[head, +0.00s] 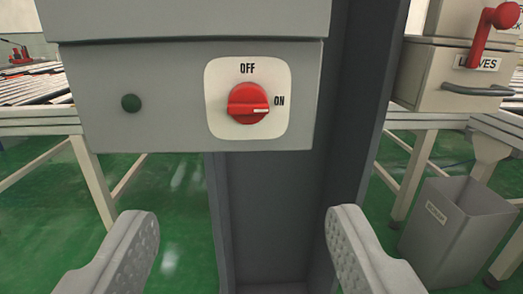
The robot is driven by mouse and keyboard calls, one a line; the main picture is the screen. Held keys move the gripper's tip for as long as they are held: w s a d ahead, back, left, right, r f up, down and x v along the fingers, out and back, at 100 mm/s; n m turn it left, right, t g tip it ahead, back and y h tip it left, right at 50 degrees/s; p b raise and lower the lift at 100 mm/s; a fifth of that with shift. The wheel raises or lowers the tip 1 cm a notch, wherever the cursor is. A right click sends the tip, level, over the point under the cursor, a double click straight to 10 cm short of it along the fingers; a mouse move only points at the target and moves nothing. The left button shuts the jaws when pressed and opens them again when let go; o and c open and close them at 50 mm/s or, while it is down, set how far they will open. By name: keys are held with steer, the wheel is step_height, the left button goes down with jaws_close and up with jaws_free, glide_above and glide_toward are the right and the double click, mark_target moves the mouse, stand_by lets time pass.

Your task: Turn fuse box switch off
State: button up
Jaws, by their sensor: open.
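The fuse box (170,75) is a grey box fixed to a dark grey post, in the upper part of the head view. Its red rotary switch (248,103) sits on a white plate (218,75) marked OFF above and ON at the right. The switch's white pointer mark lies to the right, at ON.
The dark post (270,215) stands behind the gap between my fingers. Roller tables (40,122) stand at the left. At the right are a cream box (425,80) with a red lever (480,35) and a grey bin (445,225). The green floor (180,215) shows below.

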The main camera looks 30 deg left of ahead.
mark_target(248, 113)
steer(key=x, duration=1.7)
steer(key=shift+w+a+f, duration=0.1)
steer(key=shift+w+f, duration=0.2)
steer(key=shift+w, duration=0.05)
steer(key=c, duration=1)
